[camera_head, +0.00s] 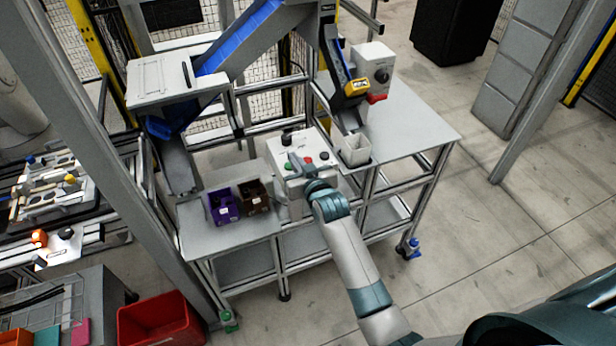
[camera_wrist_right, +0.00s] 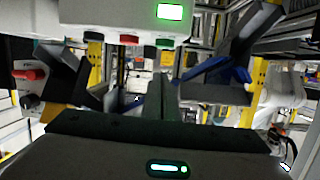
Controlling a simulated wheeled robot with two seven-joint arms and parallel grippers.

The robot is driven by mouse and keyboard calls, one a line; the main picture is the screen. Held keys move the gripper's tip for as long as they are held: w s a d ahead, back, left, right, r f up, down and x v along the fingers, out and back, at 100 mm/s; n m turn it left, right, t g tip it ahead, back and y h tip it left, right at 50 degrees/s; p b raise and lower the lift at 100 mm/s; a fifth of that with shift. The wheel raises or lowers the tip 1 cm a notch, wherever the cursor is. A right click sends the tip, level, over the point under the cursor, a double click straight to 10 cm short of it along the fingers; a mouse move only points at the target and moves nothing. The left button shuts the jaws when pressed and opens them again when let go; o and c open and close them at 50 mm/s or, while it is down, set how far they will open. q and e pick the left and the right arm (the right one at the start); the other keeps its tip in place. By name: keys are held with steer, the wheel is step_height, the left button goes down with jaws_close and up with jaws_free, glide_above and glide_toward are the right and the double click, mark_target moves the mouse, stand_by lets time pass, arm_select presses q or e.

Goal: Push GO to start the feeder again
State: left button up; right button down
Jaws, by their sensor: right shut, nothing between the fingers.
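The control box (camera_head: 321,146), pale with several buttons, stands on the fixture's table in the middle of the head view. In the right wrist view it fills the top left (camera_wrist_right: 100,12), with a lit green display (camera_wrist_right: 170,12), a green button (camera_wrist_right: 165,43), a red button (camera_wrist_right: 129,39) and dark knobs. No GO lettering is legible. My right gripper (camera_head: 294,160) is over the box's button face in the head view. Its shut, empty fingers (camera_wrist_right: 164,82) point toward the green button in the wrist view. I cannot tell whether they touch it. My left gripper is out of view.
A purple bin (camera_head: 223,208) and a brown bin (camera_head: 254,198) stand left of the box. A white unit with a red part (camera_head: 375,70) stands behind. A red crate (camera_head: 157,322) is on the floor.

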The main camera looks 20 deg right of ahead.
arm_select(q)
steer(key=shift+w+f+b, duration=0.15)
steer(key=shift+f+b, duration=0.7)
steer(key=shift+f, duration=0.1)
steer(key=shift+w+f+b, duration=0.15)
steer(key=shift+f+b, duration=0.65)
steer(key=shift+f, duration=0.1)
arm_select(e)
steer(key=v, duration=0.8)
steer(key=shift+s, duration=0.35)
steer(key=shift+r, duration=0.2)
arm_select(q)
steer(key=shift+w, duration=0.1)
